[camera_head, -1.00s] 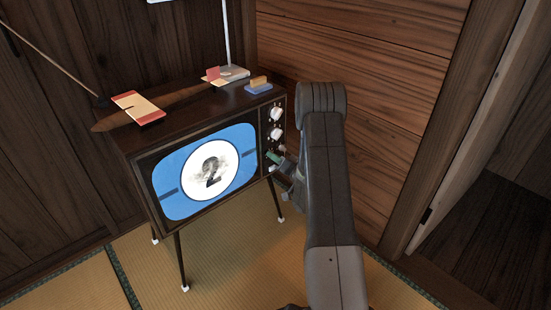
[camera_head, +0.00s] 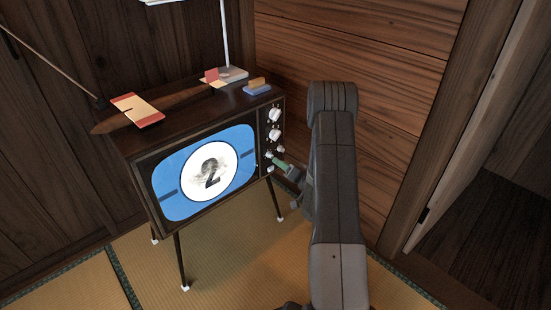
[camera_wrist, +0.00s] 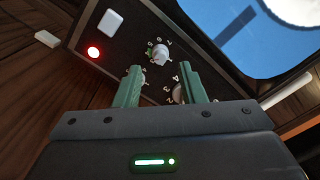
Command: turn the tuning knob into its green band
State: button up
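The television (camera_head: 145,155) carries a control panel to the right of its screen, with two white knobs, an upper one (camera_head: 275,115) and a lower one (camera_head: 274,134). In the wrist view, a white knob (camera_wrist: 160,58) with a numbered dial and a small green mark sits just beyond the fingertips, about between them. A second numbered knob (camera_wrist: 179,94) is partly hidden behind the right finger and the gripper body. I cannot tell which is the tuning knob. My gripper (camera_wrist: 162,70) is open and empty. In the head view its green finger (camera_head: 281,160) is near the panel's lower part.
A red light (camera_wrist: 93,52) and a white square button (camera_wrist: 110,23) are on the panel. A wooden wall (camera_head: 375,70) is close behind my arm.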

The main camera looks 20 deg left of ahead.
aim_at(272, 157)
jog(key=p+v, duration=0.1)
jog(key=v, duration=0.8)
jog(key=b+x, duration=0.2)
jog(key=x, duration=1.1)
jog(key=shift+w+a+b, duration=0.15)
jog(key=shift+a+b, duration=0.2)
jog(key=shift+a, duration=0.05)
jog(key=shift+d, duration=0.1)
